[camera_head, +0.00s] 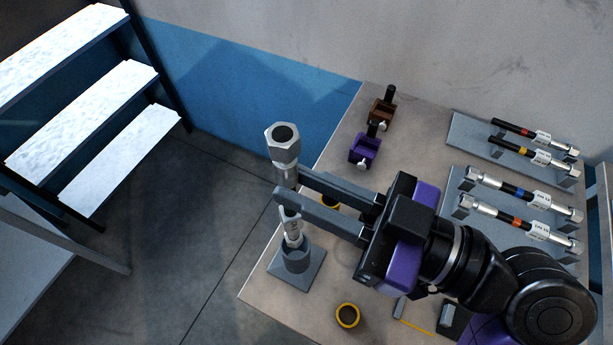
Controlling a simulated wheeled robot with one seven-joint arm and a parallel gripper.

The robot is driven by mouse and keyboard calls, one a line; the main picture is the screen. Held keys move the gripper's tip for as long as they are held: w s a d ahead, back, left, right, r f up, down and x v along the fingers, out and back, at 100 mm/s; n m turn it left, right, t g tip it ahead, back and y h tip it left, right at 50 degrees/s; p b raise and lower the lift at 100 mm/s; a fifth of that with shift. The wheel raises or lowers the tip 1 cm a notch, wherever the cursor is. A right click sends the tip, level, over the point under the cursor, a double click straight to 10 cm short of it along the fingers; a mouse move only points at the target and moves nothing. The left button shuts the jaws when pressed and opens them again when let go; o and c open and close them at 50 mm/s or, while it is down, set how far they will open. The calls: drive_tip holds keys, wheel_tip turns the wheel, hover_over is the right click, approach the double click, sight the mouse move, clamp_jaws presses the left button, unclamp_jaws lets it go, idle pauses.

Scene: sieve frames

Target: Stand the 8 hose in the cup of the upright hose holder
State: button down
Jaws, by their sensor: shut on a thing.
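The held hose (284,150) has a large silver hex fitting at its top end and a pale label lower down. It stands close to upright. My gripper (288,190) comes in from the right, and its two long grey fingers are shut on the hose below the hex fitting. The grey upright hose holder (298,264), a square base with a round cup, is directly below. The hose's lower end meets the cup's mouth in this view; I cannot tell how deep it sits. The fingers hide part of the hose, and I cannot read its number.
Several hoses with coloured bands, such as the blue-banded hose (519,191), lie on grey racks at right. A purple box (365,150) and a brown box (381,112) stand at the back. A yellow-rimmed ring (347,316) lies near the front. White stairs (120,160) are at left, beyond the table (340,125).

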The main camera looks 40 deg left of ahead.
wheel_tip(320, 180, down, 9)
drive_tip(key=b, duration=0.8)
drive_tip(key=shift+b, duration=0.35)
drive_tip(key=c, duration=1.3)
unclamp_jaws()
drive_tip(key=shift+o, duration=0.2)
drive_tip(key=shift+f, duration=0.1)
drive_tip(key=b+v, duration=0.2)
drive_tip(key=v, duration=0.5)
drive_tip(key=shift+d, duration=0.4)
